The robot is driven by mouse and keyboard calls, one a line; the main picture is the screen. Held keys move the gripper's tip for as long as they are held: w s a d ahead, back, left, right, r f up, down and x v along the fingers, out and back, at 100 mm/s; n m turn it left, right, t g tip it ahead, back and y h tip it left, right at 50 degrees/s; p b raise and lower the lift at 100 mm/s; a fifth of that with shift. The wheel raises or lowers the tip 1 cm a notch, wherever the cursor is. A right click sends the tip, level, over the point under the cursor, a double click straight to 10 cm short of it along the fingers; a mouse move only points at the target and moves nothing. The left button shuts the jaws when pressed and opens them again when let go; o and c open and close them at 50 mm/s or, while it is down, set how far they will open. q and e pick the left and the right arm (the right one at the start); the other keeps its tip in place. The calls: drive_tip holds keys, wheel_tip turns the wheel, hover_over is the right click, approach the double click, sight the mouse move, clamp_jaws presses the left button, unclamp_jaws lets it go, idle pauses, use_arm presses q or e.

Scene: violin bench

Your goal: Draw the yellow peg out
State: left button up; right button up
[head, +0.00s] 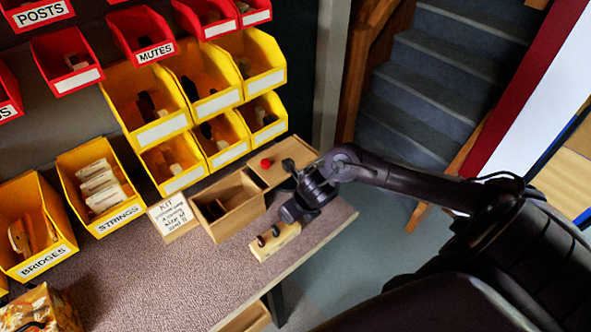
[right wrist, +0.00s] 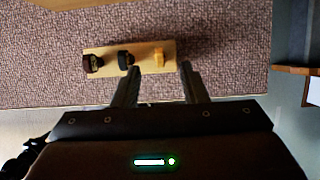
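A pale wooden block (head: 277,243) lies on the bench near its front edge, with dark pegs in it. In the right wrist view the block (right wrist: 105,68) carries a dark brown peg (right wrist: 93,63), a black peg (right wrist: 126,59) and the yellow peg (right wrist: 161,57) at its right end. In the head view my right gripper hides the yellow peg. My right gripper (right wrist: 161,70) is open and empty, its fingertips to either side of the yellow peg and apparently short of it. My left gripper is not in view.
An open wooden box (head: 240,222) and a KIT card (head: 172,216) stand behind the block. A red knob (head: 266,163) is on a wooden board beside the box. Yellow bins (head: 160,131) and red bins (head: 68,66) line the back.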

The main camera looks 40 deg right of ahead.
drive_tip(key=shift+x, duration=3.05)
clamp_jaws()
